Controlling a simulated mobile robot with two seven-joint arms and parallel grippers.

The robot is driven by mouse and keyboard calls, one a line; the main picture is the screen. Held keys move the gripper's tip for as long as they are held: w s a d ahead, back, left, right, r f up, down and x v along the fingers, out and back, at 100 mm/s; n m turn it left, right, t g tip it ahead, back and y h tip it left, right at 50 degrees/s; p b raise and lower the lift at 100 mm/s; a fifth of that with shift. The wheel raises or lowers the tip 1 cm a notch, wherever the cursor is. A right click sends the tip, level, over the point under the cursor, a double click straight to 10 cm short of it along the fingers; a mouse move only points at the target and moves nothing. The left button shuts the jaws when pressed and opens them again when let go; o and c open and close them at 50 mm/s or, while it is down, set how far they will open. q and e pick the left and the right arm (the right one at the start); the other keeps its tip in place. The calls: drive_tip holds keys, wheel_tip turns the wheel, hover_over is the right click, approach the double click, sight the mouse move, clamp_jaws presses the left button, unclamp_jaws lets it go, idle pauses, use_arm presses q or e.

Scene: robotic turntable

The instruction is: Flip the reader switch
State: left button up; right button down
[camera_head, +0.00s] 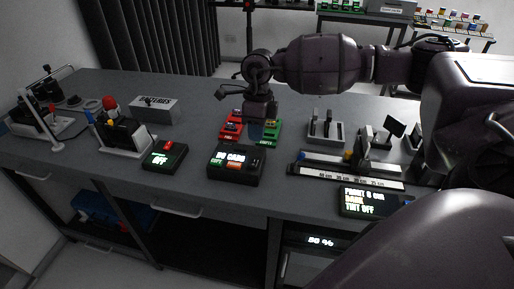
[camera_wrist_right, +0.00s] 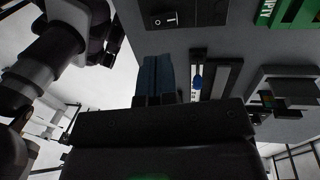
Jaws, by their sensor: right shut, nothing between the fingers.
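The reader (camera_head: 235,165) is a dark box on the table with a lit "NO CARD" display and green and orange labels. Its small rocker switch shows at the box's right end and as a black rocker marked with a circle and a line (camera_wrist_right: 164,20) in the right wrist view. My right gripper (camera_head: 257,136) points down just behind the reader's right end. Its blue-grey fingers (camera_wrist_right: 158,76) are shut together and empty. In the wrist view they appear below the switch, apart from it. My left gripper is not in view.
Red "FULL" (camera_head: 231,131) and green "EMPTY" (camera_head: 272,130) trays stand behind the reader near my gripper. A box reading "OFF" (camera_head: 164,155) is to the left. A ruled slide (camera_head: 345,176) and a display box (camera_head: 371,202) stand to the right. The table's front edge is close.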

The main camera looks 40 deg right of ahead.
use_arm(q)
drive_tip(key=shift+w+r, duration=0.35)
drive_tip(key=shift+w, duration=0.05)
use_arm(e)
wheel_tip(320, 180, up, 6)
drive_tip(key=shift+w+d, duration=0.45)
